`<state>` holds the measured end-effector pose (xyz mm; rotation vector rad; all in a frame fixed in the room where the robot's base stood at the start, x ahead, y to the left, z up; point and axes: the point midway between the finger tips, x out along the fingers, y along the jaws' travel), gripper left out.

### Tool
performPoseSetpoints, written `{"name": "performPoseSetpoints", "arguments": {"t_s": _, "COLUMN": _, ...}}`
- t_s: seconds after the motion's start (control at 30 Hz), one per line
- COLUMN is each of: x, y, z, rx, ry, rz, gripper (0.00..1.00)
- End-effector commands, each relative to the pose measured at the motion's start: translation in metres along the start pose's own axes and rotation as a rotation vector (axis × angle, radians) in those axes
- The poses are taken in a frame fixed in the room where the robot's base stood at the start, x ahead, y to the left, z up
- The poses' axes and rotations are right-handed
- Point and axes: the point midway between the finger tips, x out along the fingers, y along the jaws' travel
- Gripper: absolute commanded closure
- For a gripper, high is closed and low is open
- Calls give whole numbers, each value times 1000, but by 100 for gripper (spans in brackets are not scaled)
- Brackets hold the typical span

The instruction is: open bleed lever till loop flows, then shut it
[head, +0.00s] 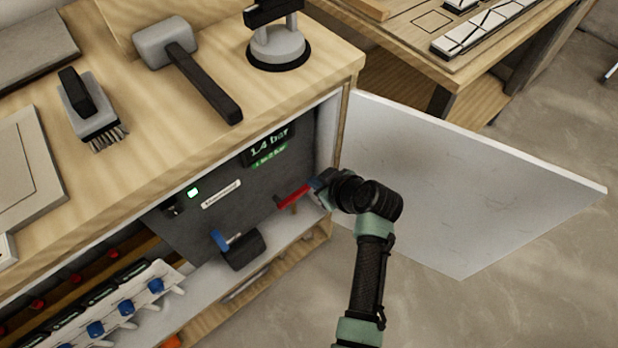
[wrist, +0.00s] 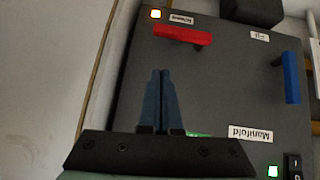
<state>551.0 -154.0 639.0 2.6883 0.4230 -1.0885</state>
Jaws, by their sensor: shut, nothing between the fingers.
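The red lever (head: 293,196) sits on the dark panel inside the open cabinet; in the wrist view the red lever (wrist: 182,35) lies nearly crosswise near the top, beside a small label too blurred to read. My gripper (head: 313,186) is by the lever's right end in the head view. In the wrist view my gripper (wrist: 160,73) is shut and empty, its tips pointing toward the red lever with a gap in the picture. The display (head: 268,146) reads 1.4 bar, with smaller green text below. A blue lever (head: 220,240) also shows in the wrist view (wrist: 291,77).
The white cabinet door (head: 450,180) stands open to the right, close to my arm. A lit lamp (wrist: 155,14) is near the red lever; a green lamp (wrist: 273,171) and switch (wrist: 294,166) are at the other corner. The mallet (head: 185,65) and brush (head: 92,110) lie on top.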

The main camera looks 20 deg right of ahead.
Motion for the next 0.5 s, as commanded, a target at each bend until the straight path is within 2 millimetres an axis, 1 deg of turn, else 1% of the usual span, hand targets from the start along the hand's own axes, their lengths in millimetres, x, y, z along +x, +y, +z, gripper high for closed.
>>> {"name": "performPoseSetpoints", "arguments": {"t_s": 0.03, "x": -14, "y": 1, "z": -2, "rx": 1, "ry": 0, "rz": 2, "gripper": 100}}
{"name": "performPoseSetpoints", "arguments": {"t_s": 0.1, "x": -27, "y": 2, "z": -1, "rx": 2, "ry": 1, "rz": 2, "gripper": 100}}
{"name": "performPoseSetpoints", "arguments": {"t_s": 0.2, "x": -41, "y": 3, "z": 0, "rx": 1, "ry": 0, "rz": 1, "gripper": 100}}
{"name": "performPoseSetpoints", "arguments": {"t_s": 0.33, "x": -52, "y": 3, "z": 0, "rx": 0, "ry": 0, "rz": 0, "gripper": 100}}
{"name": "performPoseSetpoints", "arguments": {"t_s": 0.5, "x": -55, "y": 3, "z": 1, "rx": 0, "ry": -1, "rz": -2, "gripper": 100}}
